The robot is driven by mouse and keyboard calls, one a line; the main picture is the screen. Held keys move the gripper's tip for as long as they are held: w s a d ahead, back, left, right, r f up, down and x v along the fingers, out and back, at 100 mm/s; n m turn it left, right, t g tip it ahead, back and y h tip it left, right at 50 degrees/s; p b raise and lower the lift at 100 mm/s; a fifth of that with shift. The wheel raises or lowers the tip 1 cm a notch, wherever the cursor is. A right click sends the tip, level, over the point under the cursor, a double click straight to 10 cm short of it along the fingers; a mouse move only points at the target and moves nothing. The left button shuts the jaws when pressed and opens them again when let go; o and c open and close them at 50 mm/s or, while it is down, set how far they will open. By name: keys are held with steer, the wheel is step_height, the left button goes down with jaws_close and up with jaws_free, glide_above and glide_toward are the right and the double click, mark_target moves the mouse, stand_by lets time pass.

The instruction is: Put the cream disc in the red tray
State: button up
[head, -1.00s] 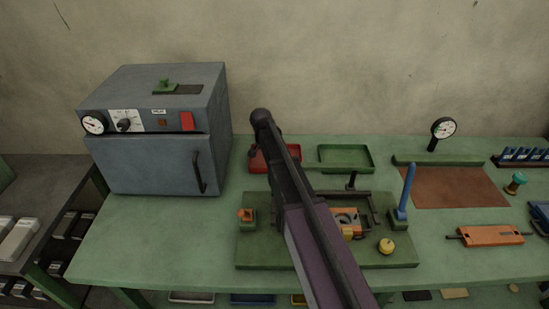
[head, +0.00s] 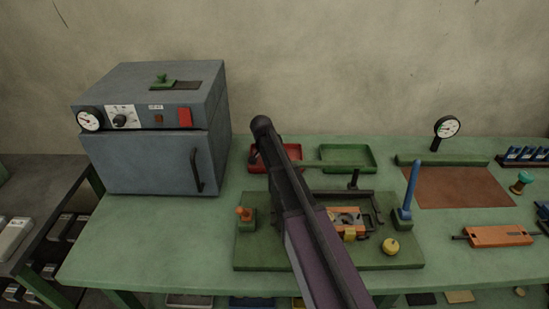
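The red tray (head: 316,153) is at the back of the green bench, partly hidden behind my arm. My arm crosses the middle of the head view, and its dark end reaches over the tray's front left side. A small dark part at the arm's left, over the tray, may belong to my gripper (head: 254,157); its fingers cannot be made out. I cannot make out the cream disc with certainty. A pale round shape lies in an orange holder (head: 350,229) on the green fixture board (head: 290,262), partly behind my arm.
A green tray (head: 347,157) stands right of the red one. A grey oven (head: 160,160) stands at left. A dial gauge (head: 447,128) stands at right. The bench's front left is clear.

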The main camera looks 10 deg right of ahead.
steer(key=shift+f, duration=0.15)
steer(key=o, duration=1)
steer(key=shift+c, duration=0.2)
steer(key=p+v, duration=0.3)
steer(key=v, duration=0.1)
steer(key=shift+w+d, duration=0.1)
steer(key=shift+d, duration=0.05)
steer(key=p+v, duration=0.8)
steer(key=shift+r, duration=0.25)
stand_by(0.5)
